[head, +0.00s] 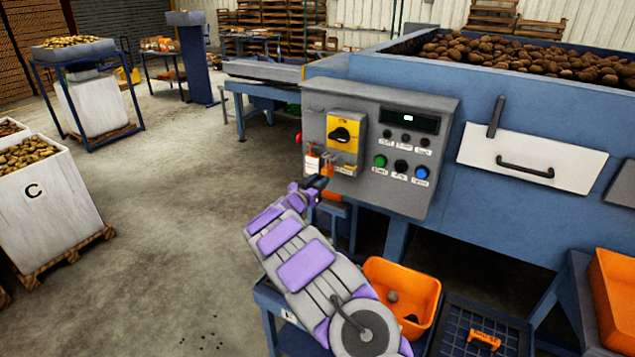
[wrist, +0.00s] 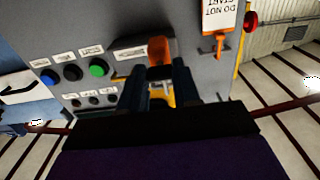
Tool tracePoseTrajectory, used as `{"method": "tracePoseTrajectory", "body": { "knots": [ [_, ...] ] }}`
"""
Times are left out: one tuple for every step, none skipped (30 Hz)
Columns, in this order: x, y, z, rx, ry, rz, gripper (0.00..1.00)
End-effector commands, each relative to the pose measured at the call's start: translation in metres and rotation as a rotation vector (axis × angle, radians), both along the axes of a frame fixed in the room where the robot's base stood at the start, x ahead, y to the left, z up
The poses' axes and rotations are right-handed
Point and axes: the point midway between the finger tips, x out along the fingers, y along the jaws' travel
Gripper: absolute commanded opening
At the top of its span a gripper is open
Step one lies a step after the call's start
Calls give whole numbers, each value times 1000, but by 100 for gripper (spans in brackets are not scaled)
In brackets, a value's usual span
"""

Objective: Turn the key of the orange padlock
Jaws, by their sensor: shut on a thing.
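The orange padlock (head: 327,170) hangs on the front of the grey control box, below the yellow rotary switch (head: 342,133). In the wrist view, which looks upside down, the padlock (wrist: 159,49) shows just beyond and between my fingertips. My gripper (head: 315,190) reaches the padlock from the lower left. In the wrist view my gripper's two dark fingers (wrist: 160,82) stand a small gap apart, closed at the padlock's key. The key itself is hidden by the fingers, so its angle cannot be told.
A white "DO NOT START" tag (head: 312,163) hangs close beside the padlock; it also shows in the wrist view (wrist: 221,15). Green, black and blue buttons (head: 400,166) sit to the right. An orange bin (head: 424,282) stands below.

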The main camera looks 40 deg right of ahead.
Motion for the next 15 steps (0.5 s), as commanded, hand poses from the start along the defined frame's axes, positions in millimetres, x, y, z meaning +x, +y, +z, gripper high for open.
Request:
{"method": "tracePoseTrajectory", "body": {
  "knots": [
    [2, 1, 0, 0, 0, 6, 8],
    [2, 1, 0, 0, 0, 6, 5],
    [3, 1, 0, 0, 0, 7, 1],
    [3, 1, 0, 0, 0, 7, 1],
    [3, 1, 0, 0, 0, 7, 1],
    [3, 1, 0, 0, -1, 6, 1],
    [3, 0, 0, 1, -2, 6, 1],
    [3, 1, 0, 1, -3, 6, 1],
    [3, 1, 0, 3, -6, 6, 1],
    [3, 0, 0, 5, -11, 6, 1],
    [3, 0, 0, 7, -15, 5, 1],
    [3, 1, 1, 10, -21, 6, 1],
    [3, 1, 1, 13, -28, 6, 1],
    [3, 1, 1, 16, -36, 6, 1],
    [3, 1, 1, 21, -46, 6, 1]
  ]
}}
